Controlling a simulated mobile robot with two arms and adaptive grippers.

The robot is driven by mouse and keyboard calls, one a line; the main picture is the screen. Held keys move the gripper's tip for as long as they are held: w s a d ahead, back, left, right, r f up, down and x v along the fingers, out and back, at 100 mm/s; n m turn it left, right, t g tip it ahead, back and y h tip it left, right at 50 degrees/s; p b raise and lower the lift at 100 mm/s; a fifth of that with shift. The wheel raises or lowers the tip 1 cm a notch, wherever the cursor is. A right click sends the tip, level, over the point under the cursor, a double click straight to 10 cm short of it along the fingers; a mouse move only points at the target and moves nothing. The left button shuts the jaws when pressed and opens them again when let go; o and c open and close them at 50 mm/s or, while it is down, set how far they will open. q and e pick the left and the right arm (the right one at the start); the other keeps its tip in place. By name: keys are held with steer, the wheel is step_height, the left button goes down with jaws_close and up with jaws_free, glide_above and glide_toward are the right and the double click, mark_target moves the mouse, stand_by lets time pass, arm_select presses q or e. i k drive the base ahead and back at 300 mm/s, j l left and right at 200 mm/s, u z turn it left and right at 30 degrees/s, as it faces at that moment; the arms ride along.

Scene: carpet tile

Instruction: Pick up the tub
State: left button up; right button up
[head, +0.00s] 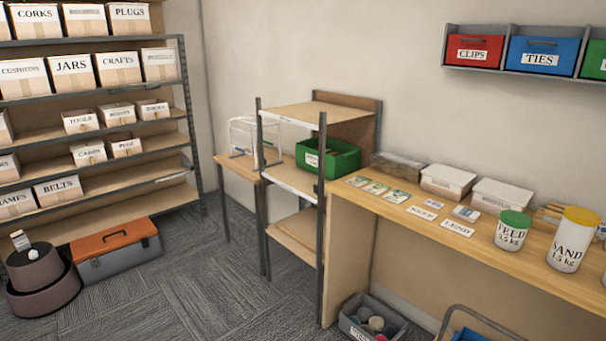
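Two labelled tubs stand upright on the wooden counter (385,207) at the right. One is a white tub (511,235) with a green lid, marked FEED 1.5 kg. The other is a taller white tub (570,246) with a yellow lid, marked SAND 1.5 kg, to its right and apart from it. Neither of my grippers is in the head view, and nothing touches either tub.
Cards and two white lidded boxes (448,180) (502,195) lie on the counter left of the tubs. A green bin (343,161) sits on the shelf unit. A grey crate (352,325) and a toolbox (117,251) are on the floor. Carpet between is clear.

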mark_target(578, 225)
steer(key=z, duration=1.6)
